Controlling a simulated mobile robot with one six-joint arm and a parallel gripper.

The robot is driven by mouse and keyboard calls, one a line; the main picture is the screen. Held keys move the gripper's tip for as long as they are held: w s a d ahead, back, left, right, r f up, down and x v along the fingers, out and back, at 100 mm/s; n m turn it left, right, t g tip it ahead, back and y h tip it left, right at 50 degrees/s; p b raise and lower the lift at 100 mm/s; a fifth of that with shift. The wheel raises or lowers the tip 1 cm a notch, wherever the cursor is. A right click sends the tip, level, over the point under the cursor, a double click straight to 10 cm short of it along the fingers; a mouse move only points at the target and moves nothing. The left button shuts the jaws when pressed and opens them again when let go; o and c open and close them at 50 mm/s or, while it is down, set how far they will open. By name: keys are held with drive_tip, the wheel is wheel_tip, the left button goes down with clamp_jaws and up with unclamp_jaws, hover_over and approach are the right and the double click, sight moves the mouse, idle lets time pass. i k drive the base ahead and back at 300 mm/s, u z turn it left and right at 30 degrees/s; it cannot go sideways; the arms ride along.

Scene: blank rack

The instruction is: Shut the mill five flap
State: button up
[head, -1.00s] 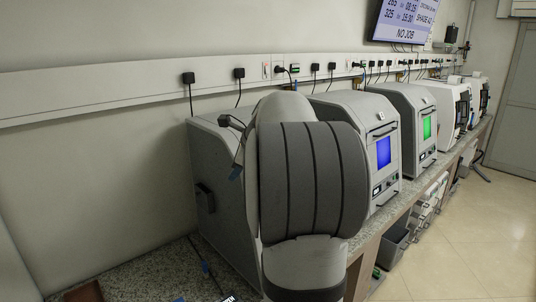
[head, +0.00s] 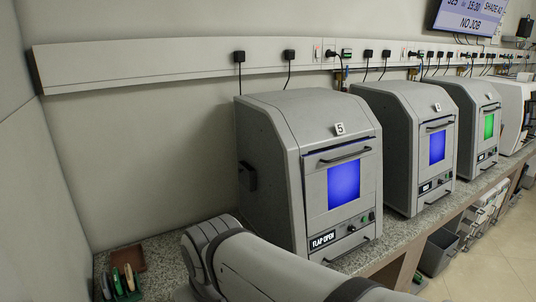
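Mill five (head: 268,135) is a grey box-shaped machine with a "5" label on its sloped top, on the counter in the head view. Its front flap (head: 313,185) has a dark bar handle (head: 345,157) near the top and a blue-lit window (head: 343,185). A dark gap shows along the flap's upper edge, so it looks slightly ajar. The small display (head: 322,240) below reads "FLAP OPEN". My arm crosses the bottom of the view in front of the mill. My gripper is out of view.
Similar mills stand to the right, one with a blue window (head: 437,148) and one with a green window (head: 489,125). A rack of coloured-handled tools (head: 122,284) sits on the counter at lower left. A grey bin (head: 440,250) is below the counter.

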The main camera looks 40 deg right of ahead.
sight(337, 186)
drive_tip(key=u, duration=0.85)
drive_tip(key=k, duration=0.55)
drive_tip(key=z, duration=2.15)
drive_tip(key=i, duration=0.5)
drive_tip(key=z, duration=0.05)
